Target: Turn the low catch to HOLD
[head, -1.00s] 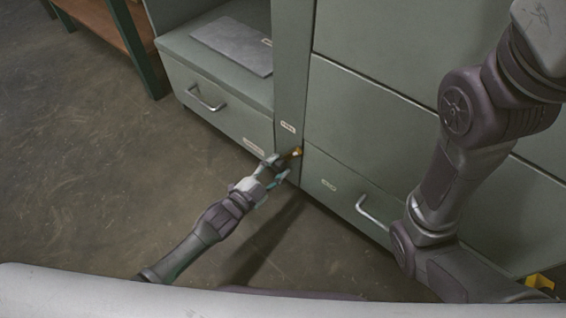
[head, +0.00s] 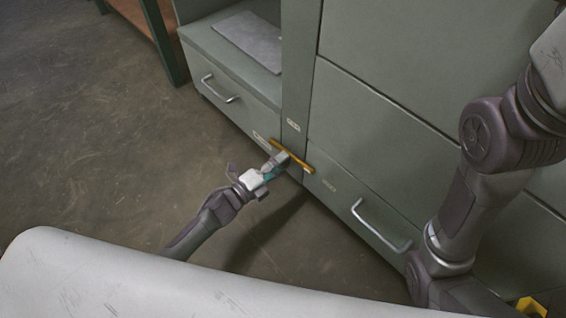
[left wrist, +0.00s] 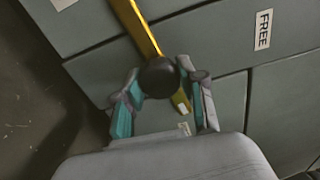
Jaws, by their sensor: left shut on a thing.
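The low catch (head: 303,163) is a yellow bar on the narrow upright post between the two cabinet sections, near the floor. In the head view it slants from upper left to lower right. The left wrist view shows the yellow bar (left wrist: 139,25) with a round black knob (left wrist: 159,78) at its middle. My left gripper (head: 281,161) is shut on the catch, one finger on each side of the knob. I cannot read a HOLD label. My right gripper is out of view.
A drawer with a metal handle (head: 221,89) is left of the post, and another drawer handle (head: 381,227) is right of it. A grey sheet (head: 252,39) lies on the shelf. Open floor (head: 90,130) is at left. A yellow piece (head: 531,307) shows bottom right.

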